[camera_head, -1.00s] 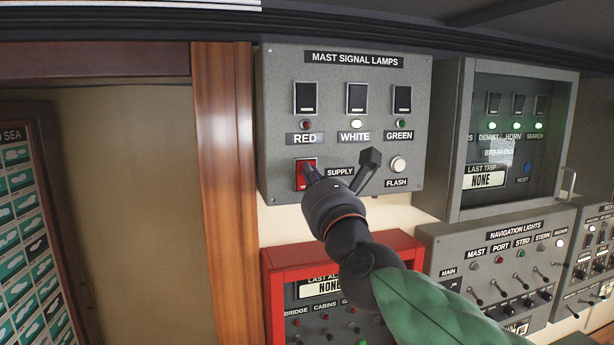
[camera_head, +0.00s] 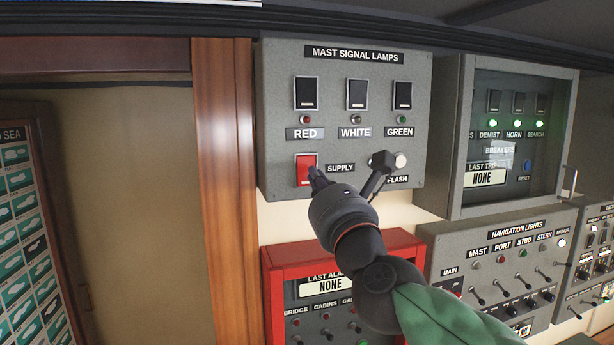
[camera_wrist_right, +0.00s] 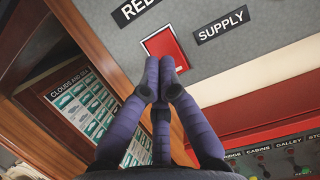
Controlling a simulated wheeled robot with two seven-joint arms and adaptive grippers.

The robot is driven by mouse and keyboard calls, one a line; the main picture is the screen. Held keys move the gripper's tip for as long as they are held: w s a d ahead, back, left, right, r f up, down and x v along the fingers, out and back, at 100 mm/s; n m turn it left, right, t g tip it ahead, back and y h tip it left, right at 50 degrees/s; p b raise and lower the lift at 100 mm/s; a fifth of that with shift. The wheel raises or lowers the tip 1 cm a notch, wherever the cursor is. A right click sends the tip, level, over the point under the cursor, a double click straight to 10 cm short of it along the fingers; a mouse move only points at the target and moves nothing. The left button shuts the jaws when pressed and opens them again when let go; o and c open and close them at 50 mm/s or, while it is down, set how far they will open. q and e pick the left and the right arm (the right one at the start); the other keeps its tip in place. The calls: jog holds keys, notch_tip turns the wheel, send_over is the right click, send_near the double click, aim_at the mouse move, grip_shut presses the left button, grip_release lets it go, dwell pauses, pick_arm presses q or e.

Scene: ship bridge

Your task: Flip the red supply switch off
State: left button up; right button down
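The red supply switch (camera_head: 304,169) is a red rocker in a pale frame at the lower left of the grey mast signal lamps panel (camera_head: 345,75), left of the SUPPLY label. It also shows in the right wrist view (camera_wrist_right: 163,44). My right gripper (camera_head: 314,176) is at the switch's lower right edge. Its purple-grey fingers (camera_wrist_right: 167,66) are closed together with nothing between them, tips just below the switch; I cannot tell whether they touch it. The white lamp (camera_head: 356,119) above the WHITE label is dark. My left gripper is not in view.
A red-framed alarm panel (camera_head: 271,290) is below, partly behind my right arm. A glass-fronted breaker box (camera_head: 452,150) and navigation lights panel (camera_head: 440,240) stand to the right.

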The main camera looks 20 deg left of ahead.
jog(key=shift+b+v, duration=0.6)
jog(key=shift+v, duration=1.15)
